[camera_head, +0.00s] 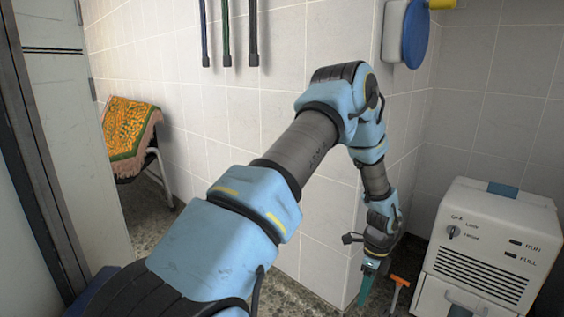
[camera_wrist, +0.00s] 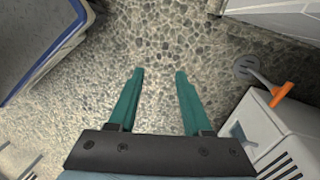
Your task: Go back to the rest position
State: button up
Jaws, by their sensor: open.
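My blue and grey arm reaches forward and to the right in the head view, bending down at its far end. My gripper (camera_head: 368,282) hangs low near the tiled wall corner, left of a white machine. In the wrist view my gripper (camera_wrist: 160,85) shows two teal fingers spread apart, with only pebbled floor between and beyond them. It is open and holds nothing.
The white machine (camera_head: 486,240) with a knob stands at the right. An orange-handled tool (camera_head: 399,283) is beside it, close to my gripper; its handle (camera_wrist: 281,94) shows in the wrist view. A patterned towel (camera_head: 128,133) hangs over a chair at the left.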

jog(key=w+a+r+n+t+h, duration=0.1)
jog(key=w+a+r+n, duration=0.1)
jog(key=a+r+n, duration=1.25)
jog(key=s+a+r+n+t, duration=0.1)
jog(key=s+a+r+n, duration=0.4)
jog(key=a, duration=0.3)
jog(key=s+a+r+n+t, duration=0.1)
jog(key=s+a+r+n, duration=0.35)
jog(key=a+r, duration=0.2)
notch_tip(320, 180, up, 34)
jog(key=p, duration=3.4)
jog(key=shift+w+a+f+h, duration=0.15)
jog(key=shift+a+h, duration=0.15)
